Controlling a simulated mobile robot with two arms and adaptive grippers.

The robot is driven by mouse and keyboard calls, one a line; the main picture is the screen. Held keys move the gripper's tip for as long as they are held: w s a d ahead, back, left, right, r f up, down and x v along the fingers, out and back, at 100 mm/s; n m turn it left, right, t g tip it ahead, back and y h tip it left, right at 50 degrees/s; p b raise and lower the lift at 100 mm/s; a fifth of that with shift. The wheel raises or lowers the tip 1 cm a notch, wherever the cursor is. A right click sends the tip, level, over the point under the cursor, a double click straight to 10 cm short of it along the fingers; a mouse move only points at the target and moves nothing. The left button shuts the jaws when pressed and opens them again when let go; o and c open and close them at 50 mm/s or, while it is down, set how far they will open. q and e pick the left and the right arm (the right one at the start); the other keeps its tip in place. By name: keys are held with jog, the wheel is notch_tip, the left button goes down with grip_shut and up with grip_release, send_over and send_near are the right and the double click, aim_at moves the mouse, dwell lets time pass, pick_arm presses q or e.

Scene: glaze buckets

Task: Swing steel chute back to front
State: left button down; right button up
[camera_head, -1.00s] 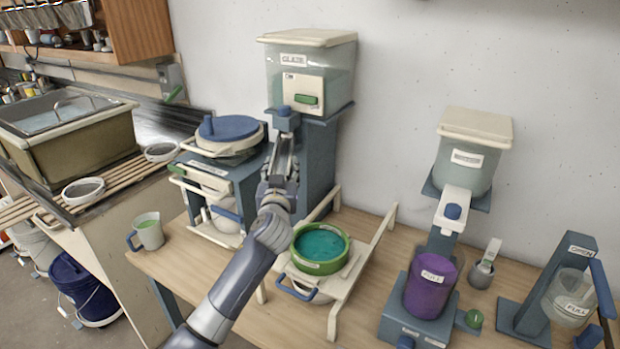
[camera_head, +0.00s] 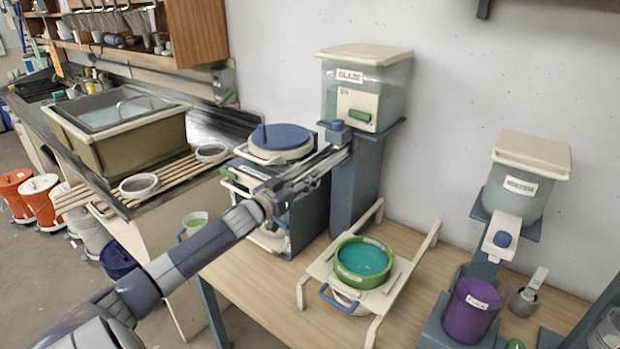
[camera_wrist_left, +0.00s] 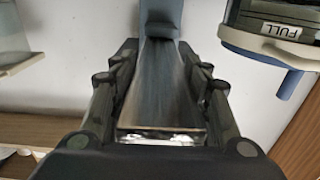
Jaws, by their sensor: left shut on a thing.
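The steel chute (camera_head: 322,163) hangs from a blue pivot (camera_head: 337,132) below the glaze hopper (camera_head: 365,85). It points left and towards me, across the right side of the blue-lidded machine (camera_head: 280,137). My left gripper (camera_head: 285,190) is shut on the chute's outer end. In the left wrist view the chute (camera_wrist_left: 160,85) runs between the two fingers, back to the blue post (camera_wrist_left: 160,20). The green bowl (camera_head: 363,262) of teal glaze sits on a cream rack, to the right of the chute. My right gripper is not in view.
A second hopper (camera_head: 520,180) with a purple cup (camera_head: 470,310) stands on the right. A jug (camera_head: 193,224) is partly hidden behind my left arm. A sink (camera_head: 115,120) and slatted rack stand at left. Bare table lies left of the bowl's rack.

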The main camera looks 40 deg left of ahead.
pick_arm(q)
jog(key=shift+a+f, duration=0.1)
jog(key=shift+a, duration=0.05)
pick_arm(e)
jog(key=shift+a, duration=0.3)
pick_arm(q)
jog(key=c, duration=0.9)
grip_release()
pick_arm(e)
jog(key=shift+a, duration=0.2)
pick_arm(q)
jog(key=shift+s, duration=0.1)
jog(key=shift+s+f, duration=0.1)
jog(key=shift+s, duration=0.45)
jog(key=shift+s+d, duration=0.2)
jog(key=shift+s, duration=2.45)
jog(key=shift+s+d, duration=0.15)
jog(key=shift+s, duration=2.5)
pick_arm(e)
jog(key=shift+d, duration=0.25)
